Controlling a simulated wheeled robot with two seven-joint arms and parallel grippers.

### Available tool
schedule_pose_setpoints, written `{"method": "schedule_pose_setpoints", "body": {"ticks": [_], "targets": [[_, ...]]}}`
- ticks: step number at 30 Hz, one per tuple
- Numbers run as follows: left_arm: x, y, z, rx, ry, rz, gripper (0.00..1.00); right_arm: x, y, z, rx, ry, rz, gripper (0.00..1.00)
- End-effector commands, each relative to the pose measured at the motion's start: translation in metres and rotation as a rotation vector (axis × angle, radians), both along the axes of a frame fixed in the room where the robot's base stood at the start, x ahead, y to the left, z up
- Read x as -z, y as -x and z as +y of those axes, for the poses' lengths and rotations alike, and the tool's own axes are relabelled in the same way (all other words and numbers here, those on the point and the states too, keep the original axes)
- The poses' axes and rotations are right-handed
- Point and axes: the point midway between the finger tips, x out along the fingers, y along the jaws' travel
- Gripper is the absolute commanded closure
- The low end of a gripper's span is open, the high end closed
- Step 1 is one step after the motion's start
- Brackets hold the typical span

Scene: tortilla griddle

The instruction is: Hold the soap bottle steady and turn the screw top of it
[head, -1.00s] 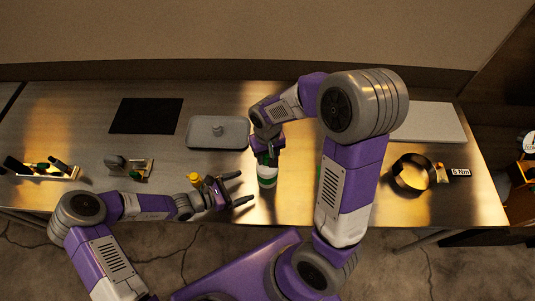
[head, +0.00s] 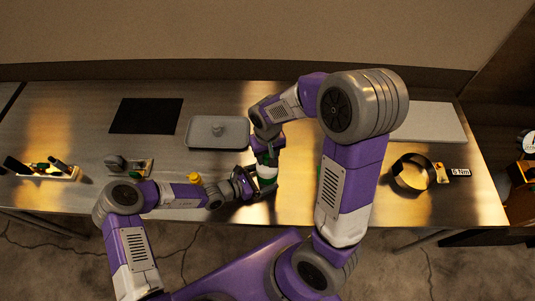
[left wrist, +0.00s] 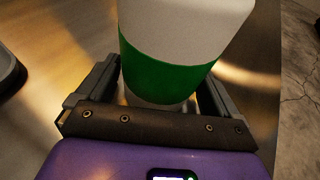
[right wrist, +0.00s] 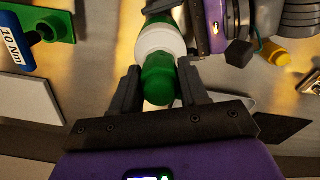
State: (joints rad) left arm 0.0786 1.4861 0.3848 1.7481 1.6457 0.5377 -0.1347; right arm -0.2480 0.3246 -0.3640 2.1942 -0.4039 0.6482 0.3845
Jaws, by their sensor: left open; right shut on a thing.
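The soap bottle (head: 267,172) stands upright near the table's front edge, white with a green band, which shows close up in the left wrist view (left wrist: 170,70). My right gripper (head: 267,147) comes from above and is shut on its green screw top (right wrist: 158,80), one finger on each side. My left gripper (head: 260,184) is open at the lower bottle. Its fingers lie on both sides of the body; whether they touch it I cannot tell. The bottle's far side is hidden.
A grey tray (head: 218,132) and a black mat (head: 146,115) lie behind. A yellow-topped item (head: 195,178) stands close to my left forearm.

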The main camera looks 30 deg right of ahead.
Motion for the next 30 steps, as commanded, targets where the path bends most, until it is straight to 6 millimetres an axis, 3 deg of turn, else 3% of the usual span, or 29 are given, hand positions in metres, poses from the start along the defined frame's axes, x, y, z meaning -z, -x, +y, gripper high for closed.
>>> {"method": "schedule_pose_setpoints", "body": {"ticks": [8,14,27,28,30], "targets": [[0.0002,-0.0003,-0.0011,-0.001,0.000,0.000,0.06,0.0000,-0.0001,0.0001,0.000,0.000,0.000,0.85],[0.0001,-0.0003,-0.0009,0.000,0.000,-0.001,0.35,0.0000,-0.0001,0.0001,0.000,0.000,0.000,0.85],[-0.0001,-0.0006,-0.0008,-0.001,0.001,-0.001,0.35,0.0000,0.0001,0.0000,0.000,0.000,0.000,0.85],[-0.0001,-0.0006,-0.0008,-0.001,0.001,-0.001,0.14,0.0000,0.0001,0.0000,0.000,0.000,0.000,0.85],[-0.0001,-0.0006,-0.0008,-0.001,0.001,-0.001,0.03,0.0001,0.0002,0.0000,0.000,0.000,0.001,0.85]]}}
